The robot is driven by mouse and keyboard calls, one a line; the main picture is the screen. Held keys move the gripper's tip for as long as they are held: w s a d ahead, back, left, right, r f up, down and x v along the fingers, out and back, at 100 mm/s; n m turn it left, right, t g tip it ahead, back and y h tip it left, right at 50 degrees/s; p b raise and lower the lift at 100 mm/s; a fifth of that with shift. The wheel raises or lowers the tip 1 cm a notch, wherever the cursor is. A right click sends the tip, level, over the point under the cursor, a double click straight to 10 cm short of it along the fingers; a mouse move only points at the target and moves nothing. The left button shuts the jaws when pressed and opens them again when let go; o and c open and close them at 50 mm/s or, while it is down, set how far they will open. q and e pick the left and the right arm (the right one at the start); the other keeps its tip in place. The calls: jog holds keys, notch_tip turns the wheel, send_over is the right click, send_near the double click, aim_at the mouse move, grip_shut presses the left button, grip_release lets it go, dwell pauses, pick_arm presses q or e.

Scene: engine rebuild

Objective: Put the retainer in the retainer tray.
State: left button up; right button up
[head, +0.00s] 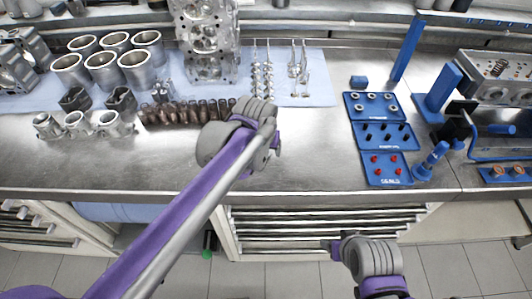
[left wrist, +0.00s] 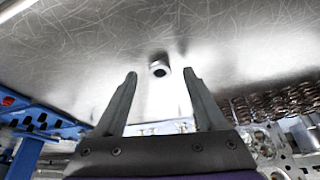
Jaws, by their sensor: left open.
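The retainer (left wrist: 160,69), a small metallic ring, lies on the bare steel bench in the left wrist view. My left gripper (left wrist: 160,77) is open, with its fingertips on either side of the retainer in that picture; I cannot tell how far off it is. In the head view my left gripper (head: 276,146) is over the bench, and its hand and arm seem to hide the retainer. A blue tray (head: 348,112) with pale rings, apparently the retainer tray, lies to the right. My right gripper (head: 333,246) is low before the bench; its jaws are unclear.
A blue tray with black parts (head: 359,143) and a blue seals tray (head: 369,176) adjoin the ring tray. Blue upright tools (head: 433,155) stand right of them. Bench between left hand and trays is clear.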

aim_at(265, 156)
pick_arm(q)
jog(key=shift+w+f, duration=0.25)
jog(key=shift+f, duration=0.3)
grip_shut()
jog(key=shift+r, duration=0.15)
notch_tip(265, 156, up, 10)
jog(key=p, duration=0.1)
